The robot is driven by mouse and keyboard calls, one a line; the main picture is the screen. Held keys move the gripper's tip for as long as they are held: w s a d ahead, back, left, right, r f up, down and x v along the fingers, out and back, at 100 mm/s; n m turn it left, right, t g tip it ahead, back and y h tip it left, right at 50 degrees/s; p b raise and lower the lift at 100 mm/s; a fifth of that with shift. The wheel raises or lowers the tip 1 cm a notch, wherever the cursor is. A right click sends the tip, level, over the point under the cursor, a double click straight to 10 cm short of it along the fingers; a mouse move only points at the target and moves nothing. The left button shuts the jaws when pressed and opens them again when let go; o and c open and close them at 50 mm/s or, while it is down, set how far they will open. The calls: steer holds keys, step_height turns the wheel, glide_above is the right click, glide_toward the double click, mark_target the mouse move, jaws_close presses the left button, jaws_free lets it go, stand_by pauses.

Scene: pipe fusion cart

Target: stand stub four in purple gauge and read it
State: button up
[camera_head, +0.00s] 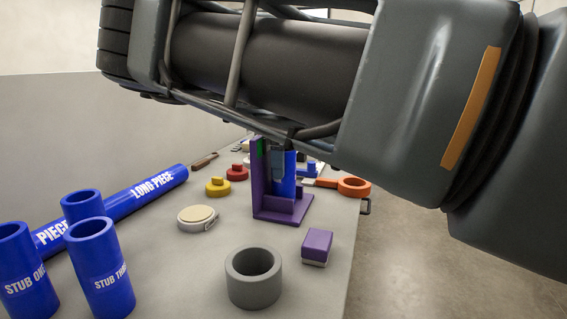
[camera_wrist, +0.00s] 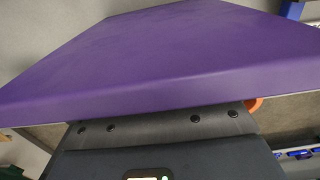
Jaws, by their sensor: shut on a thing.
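The purple gauge (camera_head: 261,190) stands upright on the table, with a tall back wall, a base and a low front block. A blue stub (camera_head: 288,178) stands upright in it, beside the back wall; its label is not seen. My gripper (camera_head: 279,163) comes down from above and is shut on this stub, with a grey finger against its upper part. My arm hides the stub's top. A green mark (camera_head: 259,149) shows high on the gauge wall. In the wrist view the purple gauge wall (camera_wrist: 170,60) fills most of the picture and hides the stub and fingertips.
Stub one (camera_head: 24,278), stub three (camera_head: 101,272) and another blue stub (camera_head: 82,205) stand at left by the long piece (camera_head: 150,192). A grey ring (camera_head: 253,287), purple block (camera_head: 317,246), tape measure (camera_head: 197,218), yellow piece (camera_head: 217,188) and orange ring tool (camera_head: 354,187) lie around the gauge.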

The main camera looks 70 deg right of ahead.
steer(key=o, duration=1.2)
steer(key=shift+f, duration=0.1)
step_height(320, 180, up, 12)
steer(key=shift+r+p, duration=0.15)
steer(key=shift+p, duration=0.2)
